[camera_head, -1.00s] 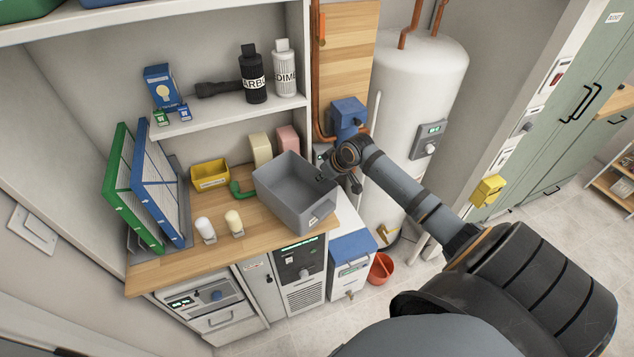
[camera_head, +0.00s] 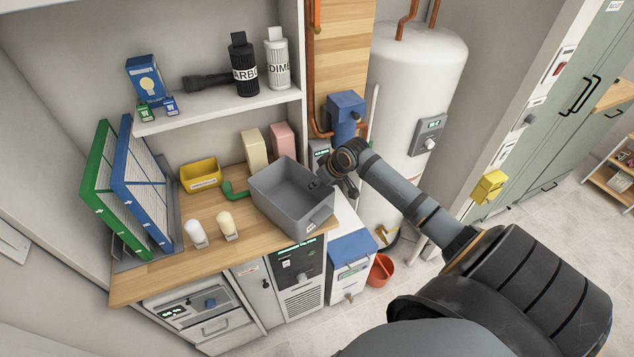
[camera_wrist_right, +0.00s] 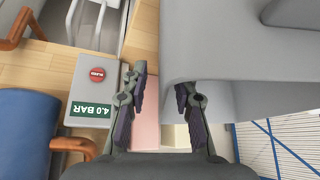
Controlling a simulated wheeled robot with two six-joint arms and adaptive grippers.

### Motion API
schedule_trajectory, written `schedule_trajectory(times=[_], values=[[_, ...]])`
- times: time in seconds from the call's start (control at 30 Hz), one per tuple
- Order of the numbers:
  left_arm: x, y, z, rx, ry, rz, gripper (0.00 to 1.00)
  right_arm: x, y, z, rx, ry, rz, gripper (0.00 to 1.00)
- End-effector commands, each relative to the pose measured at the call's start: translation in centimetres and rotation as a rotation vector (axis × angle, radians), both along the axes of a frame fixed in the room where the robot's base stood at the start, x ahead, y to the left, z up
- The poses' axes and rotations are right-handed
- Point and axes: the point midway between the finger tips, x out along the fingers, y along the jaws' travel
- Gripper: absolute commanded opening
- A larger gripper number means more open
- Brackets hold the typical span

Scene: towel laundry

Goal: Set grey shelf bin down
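The grey shelf bin (camera_head: 290,200) is an empty, upright open box at the right end of the wooden counter (camera_head: 165,280), near its front edge. It looks set on the counter, but its underside is hidden. My right gripper (camera_head: 335,178) is at the bin's right rim. In the right wrist view the fingers of my right gripper (camera_wrist_right: 160,95) are spread apart. The bin (camera_wrist_right: 235,85) fills the upper right there, with one finger over it and a visible gap beside the other finger. My left gripper is not in view.
A yellow bin (camera_head: 200,176), a green pipe elbow (camera_head: 232,193) and two small white and cream cylinders (camera_head: 227,223) stand left of the grey bin. Cream and pink boxes (camera_head: 282,140) are behind it. Green and blue framed filters (camera_head: 145,190) stand at the left.

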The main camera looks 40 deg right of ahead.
Motion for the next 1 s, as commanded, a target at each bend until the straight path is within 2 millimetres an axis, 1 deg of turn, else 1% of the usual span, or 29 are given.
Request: schedule_trajectory(times=[0.2, 0.33, 0.47, 0.6, 0.7, 0.77, 0.8, 0.97, 1.0], values=[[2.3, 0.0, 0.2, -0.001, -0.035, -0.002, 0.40, 0.0, 0.0, 0.1, 0.000, -0.001, 0.000, 0.28], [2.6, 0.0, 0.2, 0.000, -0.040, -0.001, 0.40, -0.2, -0.2, 0.8, -0.004, -0.001, 0.000, 0.28], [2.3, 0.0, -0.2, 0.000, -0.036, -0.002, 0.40, -1.4, -0.4, 2.5, -0.009, 0.001, 0.004, 0.28], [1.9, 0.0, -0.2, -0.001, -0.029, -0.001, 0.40, -2.8, -0.6, 4.7, -0.011, 0.002, 0.005, 0.28], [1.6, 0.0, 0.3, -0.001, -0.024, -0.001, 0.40, -3.5, -1.0, 6.1, -0.012, 0.001, 0.002, 0.28], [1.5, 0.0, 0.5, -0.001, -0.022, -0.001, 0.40, -4.0, -0.8, 6.8, -0.010, 0.004, 0.006, 0.28], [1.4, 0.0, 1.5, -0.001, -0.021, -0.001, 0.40, -4.3, -1.1, 7.6, -0.012, 0.005, 0.002, 0.28], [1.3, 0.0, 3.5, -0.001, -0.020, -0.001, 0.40, -5.3, -1.0, 9.2, -0.007, 0.007, 0.006, 0.28], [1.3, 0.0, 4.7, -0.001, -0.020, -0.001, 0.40, -5.5, -1.1, 10.0, -0.004, 0.005, 0.002, 0.28]])
